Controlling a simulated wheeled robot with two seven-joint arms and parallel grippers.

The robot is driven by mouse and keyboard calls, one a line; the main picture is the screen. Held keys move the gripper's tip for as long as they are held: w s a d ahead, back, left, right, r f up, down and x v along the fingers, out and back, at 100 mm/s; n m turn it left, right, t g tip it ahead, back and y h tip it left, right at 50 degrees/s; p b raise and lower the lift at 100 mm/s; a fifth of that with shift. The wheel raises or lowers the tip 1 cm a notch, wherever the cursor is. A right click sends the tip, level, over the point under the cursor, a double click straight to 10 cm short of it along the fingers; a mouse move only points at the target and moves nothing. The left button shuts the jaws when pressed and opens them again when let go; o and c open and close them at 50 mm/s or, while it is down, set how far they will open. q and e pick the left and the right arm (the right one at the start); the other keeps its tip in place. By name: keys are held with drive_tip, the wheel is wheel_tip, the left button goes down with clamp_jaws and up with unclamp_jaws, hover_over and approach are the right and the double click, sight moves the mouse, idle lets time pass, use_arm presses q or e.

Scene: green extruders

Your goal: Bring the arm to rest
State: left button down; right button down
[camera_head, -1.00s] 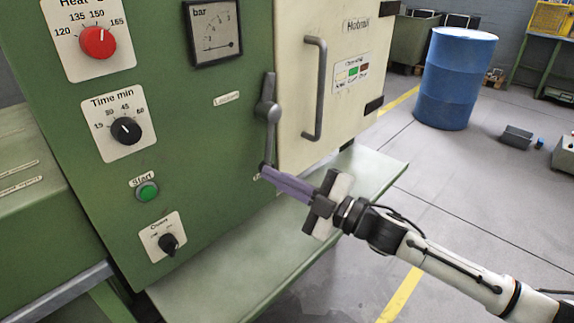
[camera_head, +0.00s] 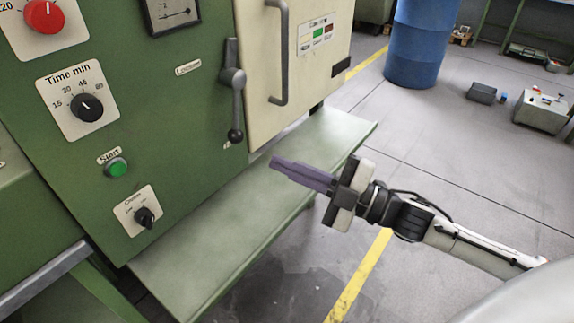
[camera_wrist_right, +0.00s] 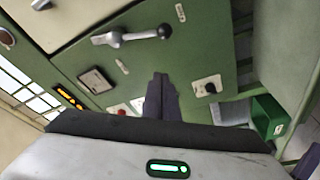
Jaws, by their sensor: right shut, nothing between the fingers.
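My right gripper (camera_head: 274,162) is shut and empty, its purple fingers together. In the head view it hangs in the air in front of the green machine (camera_head: 180,130), apart from the lever, with the green shelf behind it. My right arm comes in from the lower right. The grey lever (camera_head: 235,95) on the machine front hangs down with its dark knob low; it also shows in the right wrist view (camera_wrist_right: 132,36). The gripper fingers (camera_wrist_right: 160,88) point toward the machine panel in the right wrist view.
The green shelf (camera_head: 330,140) juts out below the closed cream door (camera_head: 300,75) with its grey handle (camera_head: 281,50). A blue drum (camera_head: 416,40) and a grey box (camera_head: 541,110) stand on the floor at the right. Open floor lies between.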

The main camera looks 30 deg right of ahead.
idle(0.4)
drive_tip(key=s+a+f+m+g+h, duration=0.1)
drive_tip(key=s+f+m+h, duration=0.2)
drive_tip(key=f+m, duration=0.35)
drive_tip(key=s+f+m+g+h, duration=0.1)
drive_tip(key=s+f+m+h, duration=0.25)
drive_tip(key=f, duration=0.65)
drive_tip(key=s+a+f+m+g+h, duration=0.15)
drive_tip(key=s+f+m, duration=0.25)
drive_tip(key=f, duration=0.4)
drive_tip(key=s+a+f+m+g+h, duration=0.1)
drive_tip(key=s+a+f+m+g, duration=0.1)
drive_tip(key=s+f, duration=0.5)
drive_tip(key=shift+s+a+m+g+p, duration=0.3)
drive_tip(key=shift+a+m+g, duration=0.1)
drive_tip(key=shift+a+g, duration=0.3)
